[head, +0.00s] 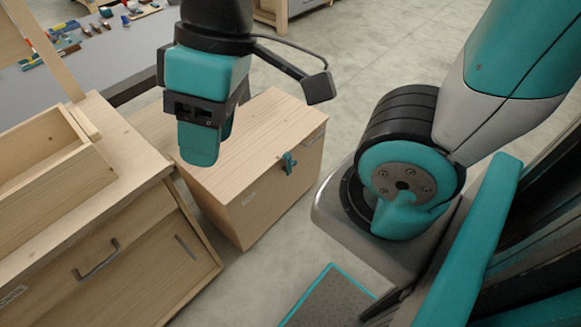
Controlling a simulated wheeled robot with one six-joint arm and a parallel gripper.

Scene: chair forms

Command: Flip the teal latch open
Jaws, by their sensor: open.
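The teal latch (288,163) is a small part on the front face of a light wooden box (262,206), near the top edge under its lid. It looks upright, but it is too small to tell whether it is fastened. My gripper (203,158) hangs above the left part of the box, pointing down, with teal fingers. It is apart from the latch, to its left and higher. The fingers overlap in this view, and nothing shows held between them. The gripper hides part of the box's lid.
A wooden cabinet (150,247) with a dark handle (97,262) stands at the left, with an open wooden tray (62,178) on top. A grey table (110,50) at the back left bears several small tools. Bare floor (345,50) lies behind and right of the box.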

